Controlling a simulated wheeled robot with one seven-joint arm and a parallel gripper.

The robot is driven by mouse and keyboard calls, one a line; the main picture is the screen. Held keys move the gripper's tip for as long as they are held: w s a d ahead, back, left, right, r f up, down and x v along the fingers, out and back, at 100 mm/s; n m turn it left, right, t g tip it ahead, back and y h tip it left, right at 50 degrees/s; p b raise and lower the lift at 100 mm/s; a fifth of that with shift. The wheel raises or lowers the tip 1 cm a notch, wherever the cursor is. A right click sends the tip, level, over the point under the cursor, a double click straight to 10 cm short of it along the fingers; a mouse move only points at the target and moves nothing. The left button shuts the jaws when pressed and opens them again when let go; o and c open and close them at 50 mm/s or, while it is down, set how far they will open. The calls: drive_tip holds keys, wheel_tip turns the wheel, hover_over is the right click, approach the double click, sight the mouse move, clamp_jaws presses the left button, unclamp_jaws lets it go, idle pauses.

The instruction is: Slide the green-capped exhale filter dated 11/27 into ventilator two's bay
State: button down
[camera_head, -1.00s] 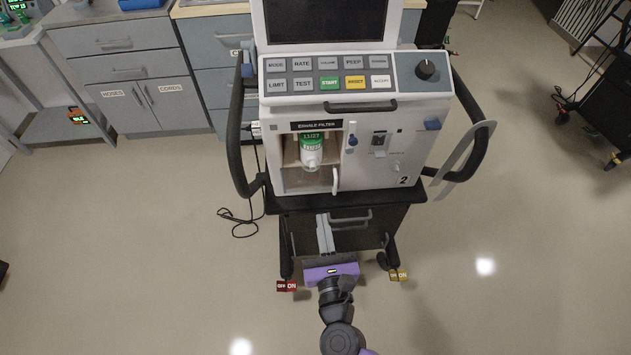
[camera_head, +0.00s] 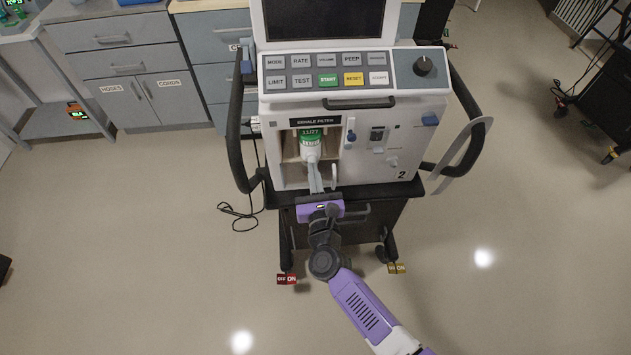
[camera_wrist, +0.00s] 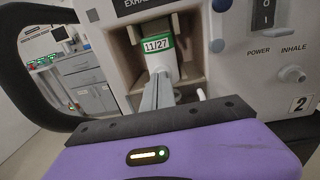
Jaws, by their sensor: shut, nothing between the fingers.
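The filter (camera_head: 310,147) has a green cap dated 11/27 and a white body. It stands inside the open exhale filter bay (camera_head: 288,150) of the ventilator marked 2 (camera_head: 405,145). The filter also shows in the wrist view (camera_wrist: 160,58), with the date label facing out. My gripper (camera_head: 316,170) is shut and empty, its grey fingers pointing up into the bay. In the wrist view the fingertips (camera_wrist: 161,80) overlap the filter's lower front. I cannot tell whether they touch it. The filter's lower end is hidden behind the fingers.
A small white door or lever (camera_head: 334,176) stands at the bay's lower right. A black handle (camera_head: 238,150) curves at the ventilator's left. Open floor lies on both sides.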

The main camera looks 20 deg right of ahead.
drive_tip(key=shift+w, duration=0.15)
drive_tip(key=shift+b+x, duration=0.7)
drive_tip(key=shift+x, duration=0.2)
drive_tip(key=shift+d, duration=0.1)
